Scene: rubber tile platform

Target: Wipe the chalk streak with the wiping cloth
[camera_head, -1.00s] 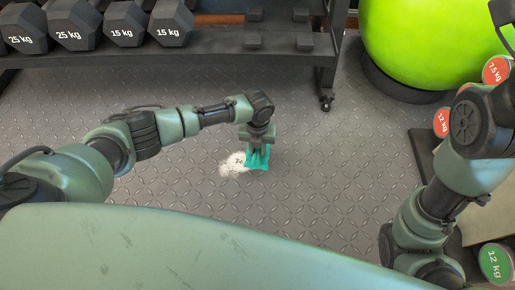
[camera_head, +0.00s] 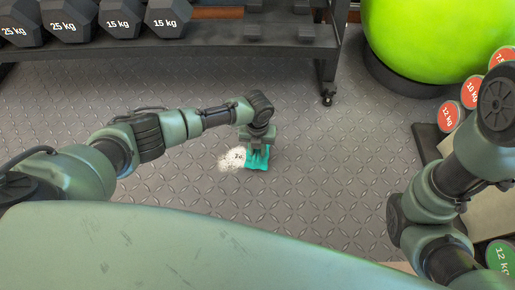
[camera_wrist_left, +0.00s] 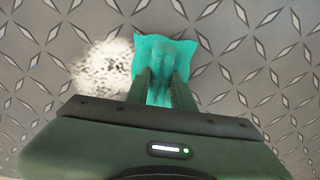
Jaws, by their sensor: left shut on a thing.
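The white chalk streak (camera_head: 231,160) is a pale patch on the grey patterned floor. The teal wiping cloth (camera_head: 257,160) is at the right edge of the patch, by the floor. My left gripper (camera_head: 258,148) points down and is shut on the cloth. In the left wrist view the cloth (camera_wrist_left: 165,58) spreads past the fingers of the left gripper (camera_wrist_left: 163,80), and the chalk streak (camera_wrist_left: 102,68) lies to its left. The cloth may hide part of the streak. My right arm shows at the right, but its gripper is not visible.
A green ball (camera_head: 425,40) rests in a dark ring at the back right. Round weights (camera_head: 450,115) are at the right. Floor around the patch is clear.

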